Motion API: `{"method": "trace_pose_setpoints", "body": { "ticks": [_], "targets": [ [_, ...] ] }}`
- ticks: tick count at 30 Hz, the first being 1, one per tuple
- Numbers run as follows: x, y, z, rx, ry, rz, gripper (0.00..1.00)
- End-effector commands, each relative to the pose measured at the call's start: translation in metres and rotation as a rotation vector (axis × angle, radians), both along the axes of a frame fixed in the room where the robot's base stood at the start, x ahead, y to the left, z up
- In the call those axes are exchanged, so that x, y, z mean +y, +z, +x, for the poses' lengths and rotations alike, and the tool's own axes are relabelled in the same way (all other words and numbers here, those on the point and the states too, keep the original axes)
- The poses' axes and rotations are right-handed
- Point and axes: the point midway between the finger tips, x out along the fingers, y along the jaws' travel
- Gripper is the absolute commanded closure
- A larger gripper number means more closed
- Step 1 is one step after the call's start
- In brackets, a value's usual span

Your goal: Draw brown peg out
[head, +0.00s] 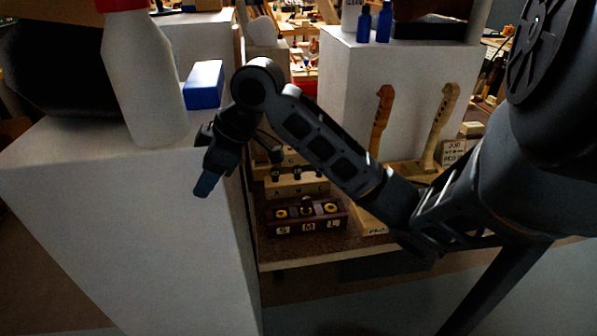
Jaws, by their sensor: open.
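My gripper (205,176) hangs pointing down beside the white block at left, left of the peg holders and apart from them. Its blue-tipped fingers are seen nearly side on, open, with nothing visible between them. A dark reddish-brown block (290,227) marked S, M, L stands near the bench's front edge, with yellow rings on its top. A dark peg-like piece (307,206) stands up at its middle place. A pale wooden block (298,188) behind it carries several small dark pegs (297,173). I cannot tell which peg is the brown one; my forearm hides part of the bench.
A tall white block (130,215) fills the left, bearing a white bottle with a red cap (145,90) and a blue box (204,85). Another white block (345,80) stands behind. Violin necks (380,120) stand at right, near a small sign (453,152).

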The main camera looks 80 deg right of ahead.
Motion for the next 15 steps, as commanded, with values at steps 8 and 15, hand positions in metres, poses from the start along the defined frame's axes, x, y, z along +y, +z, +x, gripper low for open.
{"method": "trace_pose_setpoints", "body": {
  "ticks": [8, 15],
  "targets": [
    [-0.087, -0.033, -0.133, 0.447, -0.005, -0.13, 0.58],
    [-0.103, -0.041, -0.173, 0.571, -0.009, -0.139, 0.58]
  ]
}}
